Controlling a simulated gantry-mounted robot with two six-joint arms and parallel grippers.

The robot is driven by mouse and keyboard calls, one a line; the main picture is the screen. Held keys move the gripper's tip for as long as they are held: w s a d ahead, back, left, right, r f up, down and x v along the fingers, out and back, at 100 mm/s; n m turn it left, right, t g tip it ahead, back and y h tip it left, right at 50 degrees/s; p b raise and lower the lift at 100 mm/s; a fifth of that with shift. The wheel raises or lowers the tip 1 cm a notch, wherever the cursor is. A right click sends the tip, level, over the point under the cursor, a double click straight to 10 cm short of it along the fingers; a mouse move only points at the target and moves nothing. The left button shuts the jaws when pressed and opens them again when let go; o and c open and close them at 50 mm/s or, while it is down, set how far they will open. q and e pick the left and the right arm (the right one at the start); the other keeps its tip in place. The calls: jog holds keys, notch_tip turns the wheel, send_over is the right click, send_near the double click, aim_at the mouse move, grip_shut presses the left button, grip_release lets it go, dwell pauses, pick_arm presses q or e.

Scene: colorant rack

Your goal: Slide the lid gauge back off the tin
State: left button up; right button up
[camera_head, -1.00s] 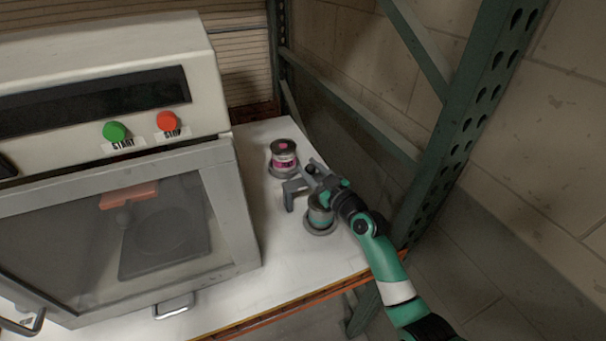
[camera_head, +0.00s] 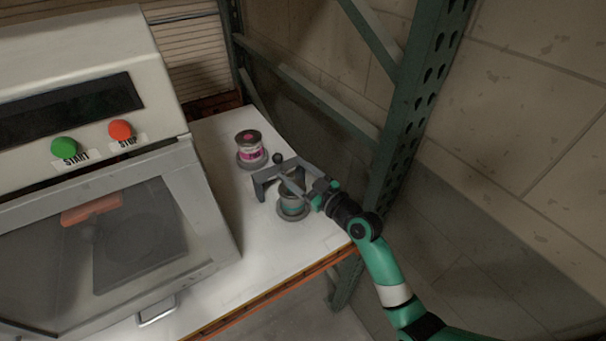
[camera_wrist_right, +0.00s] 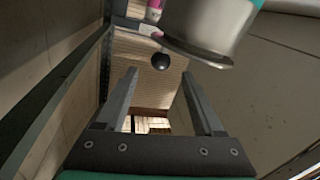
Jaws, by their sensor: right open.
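The lid gauge (camera_head: 266,180) is a grey angular bracket. It stands on the white surface just left of the teal-labelled tin (camera_head: 292,203), and its top reaches toward the tin. I cannot tell whether it touches the tin's lid. A black ball knob (camera_head: 278,158) shows at its far side. My right gripper (camera_head: 291,181) is open at the gauge and tin, its fingers partly blending with the grey bracket. In the right wrist view the open fingers (camera_wrist_right: 158,75) have nothing between them. The knob (camera_wrist_right: 161,61) shows beyond the tips, and a grey tin (camera_wrist_right: 208,25) is close at upper right.
A pink-labelled tin (camera_head: 250,150) stands on a round base behind the gauge. A large oven-like machine (camera_head: 125,215) fills the left. A green rack post (camera_head: 405,120) and rail stand close on the right. The white surface (camera_head: 235,272) is clear in front.

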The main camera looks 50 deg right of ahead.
jog(key=v, duration=0.3)
jog(key=shift+s+a, duration=0.1)
jog(key=shift+s, duration=0.3)
jog(key=w+a+r+n+t+y, duration=0.15)
jog(key=a+r, duration=0.35)
jog(key=r, duration=0.6)
jog(key=w+a+r+n+t+y, duration=0.1)
jog(key=w+a+r+t+y, duration=0.15)
jog(key=a+r, duration=0.6)
jog(key=s+a+r+t+y, duration=0.1)
jog(key=s+a+r+t, duration=0.2)
jog(key=r, duration=0.5)
jog(key=s+a+r+m+t, duration=0.1)
jog(key=s+a+r, duration=0.2)
jog(key=s+r, duration=0.35)
jog(key=s+a+r+t+y, duration=0.1)
jog(key=s+a+r+t, duration=0.15)
jog(key=r, duration=0.75)
notch_tip(320, 180, up, 33)
jog(key=p, duration=3.3)
jog(key=shift+a+r+g+p, duration=0.15)
jog(key=shift+a+g+p, duration=0.15)
jog(key=shift+g, duration=0.05)
